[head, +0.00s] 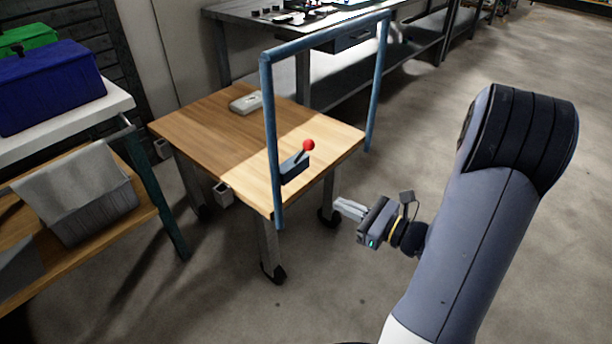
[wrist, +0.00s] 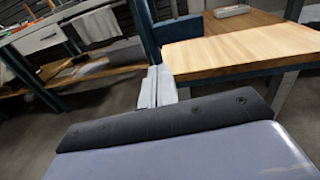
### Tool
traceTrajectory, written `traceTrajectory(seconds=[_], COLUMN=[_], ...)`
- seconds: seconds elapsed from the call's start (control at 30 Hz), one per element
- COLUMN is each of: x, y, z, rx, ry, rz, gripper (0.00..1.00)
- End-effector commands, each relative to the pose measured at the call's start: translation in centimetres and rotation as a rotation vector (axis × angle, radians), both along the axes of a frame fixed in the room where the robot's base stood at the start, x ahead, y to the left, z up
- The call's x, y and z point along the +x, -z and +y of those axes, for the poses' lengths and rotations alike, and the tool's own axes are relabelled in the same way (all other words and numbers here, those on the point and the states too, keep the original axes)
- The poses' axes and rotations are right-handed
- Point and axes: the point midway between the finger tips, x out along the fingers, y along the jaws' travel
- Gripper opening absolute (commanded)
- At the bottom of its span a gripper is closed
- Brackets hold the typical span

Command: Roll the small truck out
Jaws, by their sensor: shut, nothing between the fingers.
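The small truck has a wooden top (head: 215,125), which also shows in the wrist view (wrist: 240,48). It stands on legs with dark casters. A blue tubular push handle (head: 325,37) rises from its near right side; one post (wrist: 147,35) shows in the wrist view. A lever with a red ball knob (head: 308,145) is on a dark bracket at the near post. My gripper (head: 345,208) is shut and empty, to the right of the near post and below the top's level. In the wrist view, the fingertips (wrist: 158,75) appear close to the post; contact cannot be told.
A pale box (head: 245,102) lies on the truck's top. A shelf at left carries a blue toolbox (head: 50,85), with a grey bin (head: 75,195) below. A long workbench (head: 330,50) stands behind the truck. Open concrete floor (head: 500,60) lies to the right.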

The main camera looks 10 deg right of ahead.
Motion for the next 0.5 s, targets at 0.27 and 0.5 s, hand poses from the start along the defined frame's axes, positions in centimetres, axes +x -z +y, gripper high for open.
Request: traceTrajectory(seconds=[0.27,0.5], x=[1.4,4.1], y=[0.2,0.3], z=[-1.7,0.4], rx=[0.06,0.057], ry=[0.085,0.079], rz=[-0.011,-0.012], gripper=[0.0,0.0])
